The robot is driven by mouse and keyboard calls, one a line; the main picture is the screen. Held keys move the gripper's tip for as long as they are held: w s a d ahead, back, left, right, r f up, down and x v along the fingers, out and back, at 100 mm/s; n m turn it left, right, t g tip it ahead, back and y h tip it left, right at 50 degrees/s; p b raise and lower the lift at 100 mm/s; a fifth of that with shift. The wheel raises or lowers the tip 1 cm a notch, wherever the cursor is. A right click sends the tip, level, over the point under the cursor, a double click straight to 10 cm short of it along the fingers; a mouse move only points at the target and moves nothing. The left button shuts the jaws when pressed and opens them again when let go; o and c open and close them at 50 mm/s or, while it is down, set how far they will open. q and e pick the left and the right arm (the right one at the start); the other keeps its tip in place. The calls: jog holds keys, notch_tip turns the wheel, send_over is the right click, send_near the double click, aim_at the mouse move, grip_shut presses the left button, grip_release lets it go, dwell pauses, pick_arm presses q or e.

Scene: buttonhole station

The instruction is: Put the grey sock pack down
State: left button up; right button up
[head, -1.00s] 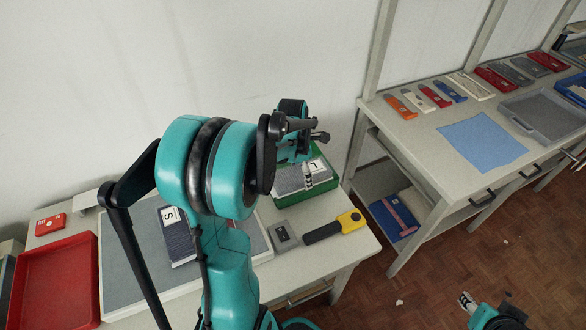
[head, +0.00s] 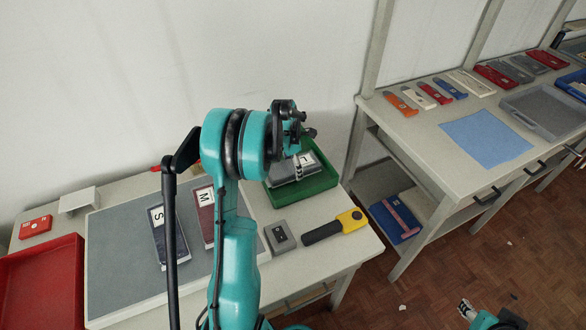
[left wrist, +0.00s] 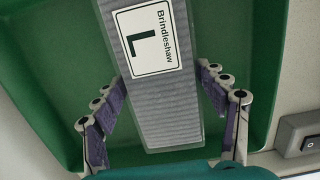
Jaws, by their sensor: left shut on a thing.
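The grey sock pack (head: 285,178), with a white label marked L, is inside the outline of the green tray (head: 325,181). In the left wrist view the pack (left wrist: 170,118) lies lengthwise between my fingers, over the green tray floor (left wrist: 45,75); I cannot tell whether it touches the floor. My left gripper (head: 299,168) is shut on the pack, its fingers (left wrist: 162,78) on either side. The arm partly hides the pack in the head view. My right gripper (head: 466,307) is at the bottom right, away from the bench, too small to read.
A dark blue pack marked S (head: 157,240) and a dark red pack marked M (head: 205,222) lie on the grey mat (head: 118,262). A grey switch box (head: 280,237) and a yellow-black tool (head: 335,227) are in front of the tray. A red tray (head: 40,290) stands left.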

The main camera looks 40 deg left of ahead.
pick_arm(q)
jog(key=shift+f, duration=0.15)
jog(key=o, duration=1.4)
